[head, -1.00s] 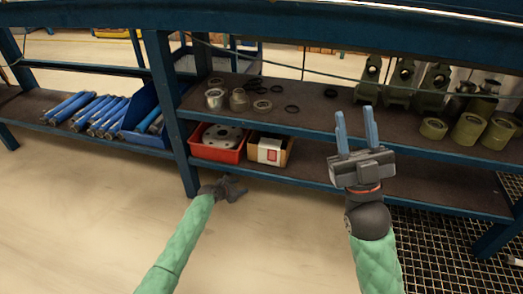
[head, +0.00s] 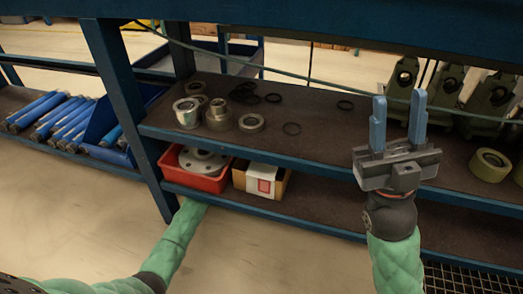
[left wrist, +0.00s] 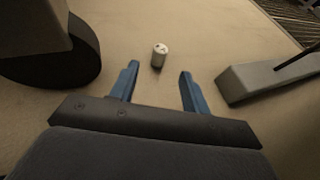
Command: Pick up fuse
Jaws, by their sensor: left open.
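A small pale cylinder (left wrist: 160,56), which looks like the fuse, stands on the floor in the left wrist view. Its light top has dark marks. My left gripper (left wrist: 159,71) is open and empty. The cylinder appears just beyond the gap between its two blue fingers, apart from both. The left gripper does not show in the head view, where only its green arm is seen at lower left. My right gripper (head: 399,98) is open and empty, fingers pointing up, in front of the shelves. I see no fuse in the head view.
A blue shelf rack (head: 340,160) holds metal rings and cylinders. Its lower shelf has a red bin (head: 205,182) and a cardboard box (head: 284,184). Blue rods (head: 66,122) lie at left. A grey elongated block (left wrist: 268,78) lies right of the left fingers; floor around the cylinder is clear.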

